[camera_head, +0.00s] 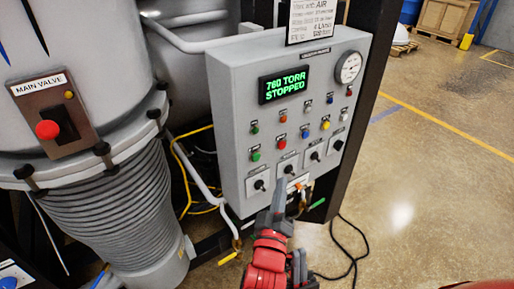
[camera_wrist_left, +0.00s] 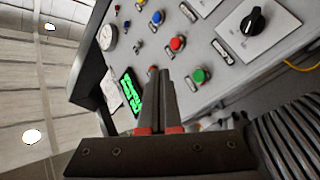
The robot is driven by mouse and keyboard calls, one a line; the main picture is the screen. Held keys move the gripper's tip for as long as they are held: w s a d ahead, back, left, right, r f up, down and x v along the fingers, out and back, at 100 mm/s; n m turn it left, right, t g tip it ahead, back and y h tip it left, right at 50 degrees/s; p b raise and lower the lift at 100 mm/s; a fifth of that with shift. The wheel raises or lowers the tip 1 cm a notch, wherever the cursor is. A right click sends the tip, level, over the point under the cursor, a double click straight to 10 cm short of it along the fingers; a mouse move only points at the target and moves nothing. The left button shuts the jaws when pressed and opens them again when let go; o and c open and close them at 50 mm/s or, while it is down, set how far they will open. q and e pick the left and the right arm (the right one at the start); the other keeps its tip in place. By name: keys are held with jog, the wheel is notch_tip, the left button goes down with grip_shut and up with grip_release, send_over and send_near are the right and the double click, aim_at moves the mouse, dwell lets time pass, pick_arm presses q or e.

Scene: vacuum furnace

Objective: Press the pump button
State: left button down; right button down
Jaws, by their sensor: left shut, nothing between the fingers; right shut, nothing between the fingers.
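The grey control panel (camera_head: 228,110) has a lit green display (camera_head: 285,85) reading "TORR STOPPED". Below it are a green button (camera_head: 255,156), a red button (camera_head: 282,143), a blue one (camera_head: 305,133) and a yellow one (camera_head: 325,125). Their labels are too small to read. My left gripper (camera_head: 278,192) is shut and empty in front of the panel's lower edge. In the left wrist view its fingers (camera_wrist_left: 159,72) lie between the display and the red (camera_wrist_left: 177,44) and green (camera_wrist_left: 198,75) buttons; I cannot tell contact. My right gripper (camera_head: 301,258) appears lower, shut and empty.
A row of black knobs (camera_head: 287,169) sits along the panel's bottom. The large grey vessel with its red main valve button (camera_head: 47,129) stands at left. Yellow hoses (camera_head: 181,170) and a black cable (camera_head: 352,262) hang nearby. Open floor (camera_head: 420,190) lies at right.

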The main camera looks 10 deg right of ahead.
aim_at(256, 157)
pick_arm(q)
jog(key=shift+s+d+f+n+g+y, duration=0.1)
jog(key=shift+s+d+n+g+y, duration=0.15)
jog(key=shift+n+g+y, duration=0.25)
jog(key=w+a+p, duration=0.3)
jog(key=w+p, duration=0.2)
jog(key=w, duration=0.3)
jog(key=shift+w, duration=0.15)
dwell(2.0)
jog(key=shift+w+a, duration=0.15)
jog(key=shift+w, duration=0.25)
